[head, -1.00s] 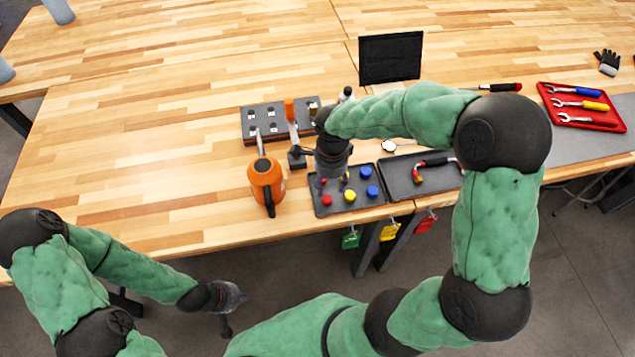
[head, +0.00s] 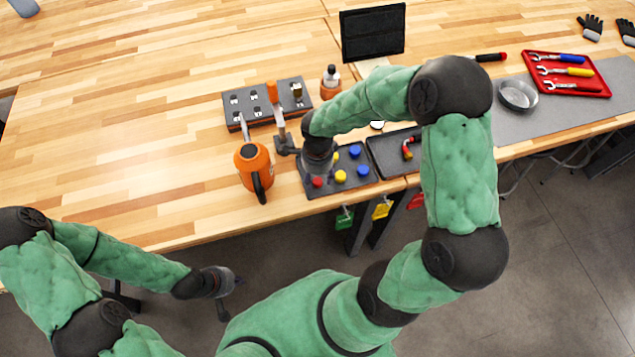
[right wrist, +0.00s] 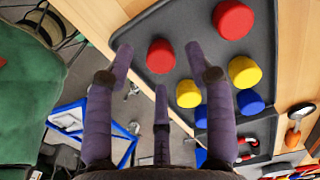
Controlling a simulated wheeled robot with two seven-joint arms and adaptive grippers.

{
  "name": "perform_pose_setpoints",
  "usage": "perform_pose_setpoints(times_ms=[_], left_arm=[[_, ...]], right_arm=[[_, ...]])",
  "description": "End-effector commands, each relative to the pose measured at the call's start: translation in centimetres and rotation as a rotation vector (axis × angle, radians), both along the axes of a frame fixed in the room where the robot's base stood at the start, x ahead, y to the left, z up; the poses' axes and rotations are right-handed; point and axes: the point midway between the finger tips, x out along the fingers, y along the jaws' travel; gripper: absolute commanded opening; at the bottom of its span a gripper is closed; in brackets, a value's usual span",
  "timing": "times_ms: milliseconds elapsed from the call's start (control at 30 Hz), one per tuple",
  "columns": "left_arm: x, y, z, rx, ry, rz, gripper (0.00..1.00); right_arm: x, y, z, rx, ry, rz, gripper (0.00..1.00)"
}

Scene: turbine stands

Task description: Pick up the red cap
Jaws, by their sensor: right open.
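The tray (head: 310,190) of caps lies at the table's front edge. A red cap (head: 317,182) is at its front left corner; it also shows in the right wrist view (right wrist: 161,56). A second red cap (right wrist: 233,19) lies farther along in the wrist view; in the head view my right arm hides it. My right gripper (head: 315,172) is over the tray's left part. In the wrist view its spread, empty fingers (right wrist: 158,68) frame the nearer red cap; the remaining gap is unclear. My left gripper (head: 232,283) hangs in front of the table, its finger state unclear.
Yellow caps (head: 340,176) and blue caps (head: 362,171) share the tray. An orange mug-like container (head: 253,168) stands close on the left. A grey block (head: 255,103) is behind, and another dark tray (head: 385,152) adjoins on the right.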

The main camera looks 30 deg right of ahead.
Motion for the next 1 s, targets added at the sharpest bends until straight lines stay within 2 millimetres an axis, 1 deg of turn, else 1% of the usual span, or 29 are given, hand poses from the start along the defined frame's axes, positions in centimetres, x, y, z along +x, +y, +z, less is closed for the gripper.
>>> perform_pose_setpoints(times_ms=[33, 133, 400, 467, 500, 567, 1000], left_arm=[[0.00, 0.00, -0.16, 0.000, 0.000, 0.000, 0.00], [0.01, 0.00, -0.23, 0.000, 0.000, 0.000, 0.00], [0.00, 0.00, -0.21, 0.000, 0.000, 0.000, 0.00], [0.01, 0.00, -0.21, 0.000, 0.000, 0.000, 0.00], [0.01, 0.00, -0.21, 0.000, 0.000, 0.000, 0.00], [0.01, 0.00, -0.21, 0.000, 0.000, 0.000, 0.00], [0.01, -0.01, -0.17, 0.000, 0.000, 0.000, 0.00]], right_arm=[[0.03, 0.00, -0.72, 0.000, 0.001, -0.001, 0.54], [0.02, -0.02, -1.44, 0.000, 0.000, 0.000, 0.54], [0.06, 0.00, -1.61, 0.001, -0.001, 0.000, 0.54], [0.07, -0.01, -1.60, 0.001, -0.001, 0.000, 0.37], [0.07, 0.00, -1.60, 0.001, -0.001, 0.000, 0.26], [0.07, 0.00, -1.59, 0.001, -0.001, 0.000, 0.11], [0.10, -0.01, -1.34, 0.001, -0.002, 0.000, 0.10]])
